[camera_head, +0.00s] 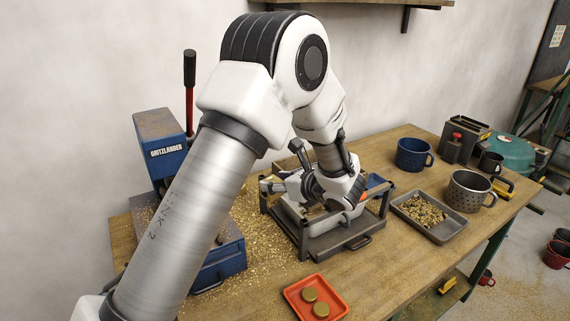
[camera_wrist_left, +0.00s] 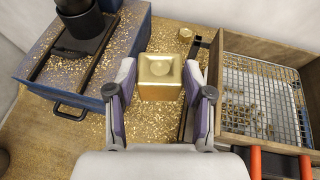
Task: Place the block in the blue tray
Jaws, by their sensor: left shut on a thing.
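In the head view the block is too small and covered to make out clearly. A blue surface (camera_head: 375,181), possibly the blue tray, shows partly behind the crate; the arm and crate hide the rest. My right gripper is not in view.
The crate (camera_head: 345,240) is beside the gripper. An orange tray (camera_head: 316,298) holds two brass discs. A grey tray (camera_head: 447,230) holds chips.

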